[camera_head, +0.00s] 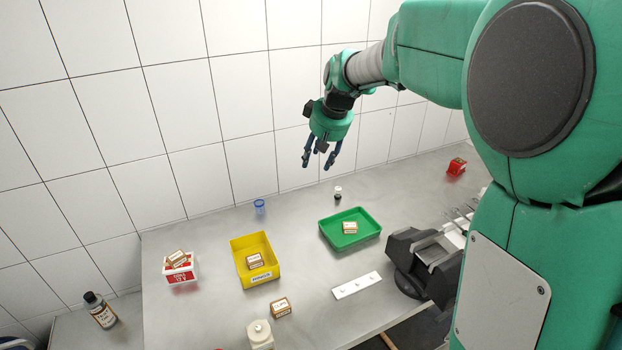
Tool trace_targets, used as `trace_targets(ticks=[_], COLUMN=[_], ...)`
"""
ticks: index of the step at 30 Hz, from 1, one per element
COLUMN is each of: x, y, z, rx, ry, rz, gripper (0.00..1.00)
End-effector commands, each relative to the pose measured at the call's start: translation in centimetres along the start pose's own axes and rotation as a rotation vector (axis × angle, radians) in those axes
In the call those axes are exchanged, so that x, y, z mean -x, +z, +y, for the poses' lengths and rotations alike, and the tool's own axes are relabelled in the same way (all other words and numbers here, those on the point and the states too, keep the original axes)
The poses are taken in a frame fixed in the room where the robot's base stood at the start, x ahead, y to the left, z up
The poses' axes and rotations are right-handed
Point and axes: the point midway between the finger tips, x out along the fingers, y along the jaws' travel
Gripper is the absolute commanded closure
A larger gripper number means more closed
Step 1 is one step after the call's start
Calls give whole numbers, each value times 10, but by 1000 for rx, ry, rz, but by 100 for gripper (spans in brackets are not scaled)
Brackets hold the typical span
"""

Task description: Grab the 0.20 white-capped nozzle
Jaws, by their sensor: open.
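My gripper (319,160), dark-fingered below a green wrist, is open and empty in the air above the back of the table, in front of the tiled wall. A small white-capped dark item (338,192) stands upright on the table behind the green tray, below and slightly right of my gripper. A white strip (357,286) with several small pale pieces on it lies near the front of the table. No 0.20 marking is readable, so I cannot tell which piece is the 0.20 nozzle.
On the grey table (205,300) are a green tray (372,236) and a yellow bin (238,262), each holding a small box, plus a blue cup (260,206), a red-white box (181,273), a brown box (280,307) and a dark vise (418,262). A red item (457,166) is far right.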

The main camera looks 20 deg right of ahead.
Motion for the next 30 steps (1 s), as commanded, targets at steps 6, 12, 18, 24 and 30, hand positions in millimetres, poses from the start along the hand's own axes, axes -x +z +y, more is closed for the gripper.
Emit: trace_targets(ticks=[6,12,18,24,30], x=[-55,-108,-164,-222,-259], y=[-30,-49,-59,-59,-56], z=[53,102,153,202,234], rx=[9,19,28,37,43], ry=[-8,-15,-20,-26,-28], rz=[-10,-15,-16,-19,-17], gripper=[55,55,55,55,55])
